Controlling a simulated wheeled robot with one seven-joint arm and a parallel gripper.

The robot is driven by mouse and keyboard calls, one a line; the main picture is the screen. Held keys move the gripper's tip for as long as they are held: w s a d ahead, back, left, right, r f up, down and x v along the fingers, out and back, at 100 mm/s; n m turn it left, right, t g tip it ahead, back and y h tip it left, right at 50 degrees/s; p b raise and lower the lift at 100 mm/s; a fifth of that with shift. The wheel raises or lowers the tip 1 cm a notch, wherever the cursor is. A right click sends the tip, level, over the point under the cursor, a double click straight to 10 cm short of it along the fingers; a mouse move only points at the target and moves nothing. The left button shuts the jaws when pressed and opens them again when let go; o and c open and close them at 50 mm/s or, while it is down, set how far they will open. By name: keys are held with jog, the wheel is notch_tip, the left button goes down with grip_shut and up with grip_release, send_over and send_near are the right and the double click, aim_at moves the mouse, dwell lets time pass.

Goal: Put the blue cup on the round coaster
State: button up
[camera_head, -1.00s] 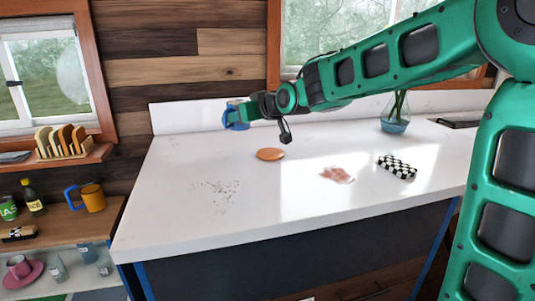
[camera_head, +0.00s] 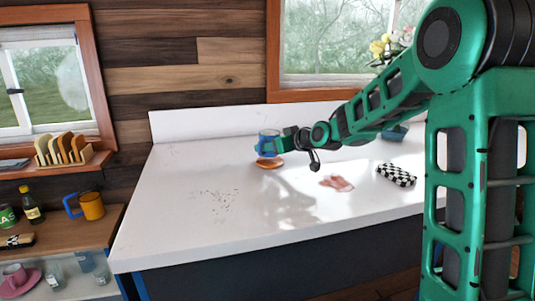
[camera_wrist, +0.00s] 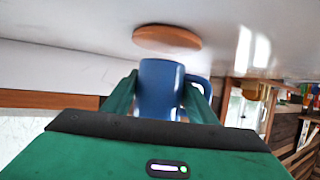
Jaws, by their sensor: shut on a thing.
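The blue cup (camera_head: 267,136) is held by my gripper (camera_head: 277,146), which is shut on it, over the white counter. The cup looks upright in the head view. The round orange-brown coaster (camera_head: 269,164) lies flat on the counter, just below the cup in that view. In the wrist view, which appears upside down, the cup (camera_wrist: 160,82) sits between my two green fingers, with its handle to the right. The coaster (camera_wrist: 167,40) shows beyond the cup's end there, with a narrow gap between them. The exact height of the cup above the coaster is hard to judge.
A black-and-white checkered block (camera_head: 396,175) and a reddish patch (camera_head: 336,183) lie on the counter to the right. Dark specks (camera_head: 220,200) mark the front left. A teal vase (camera_head: 395,133) stands behind my arm.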

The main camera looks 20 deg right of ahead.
notch_tip(320, 180, down, 2)
jog(key=shift+f, duration=0.1)
jog(key=o, duration=1.2)
jog(key=v, duration=1.2)
jog(key=shift+d, duration=0.1)
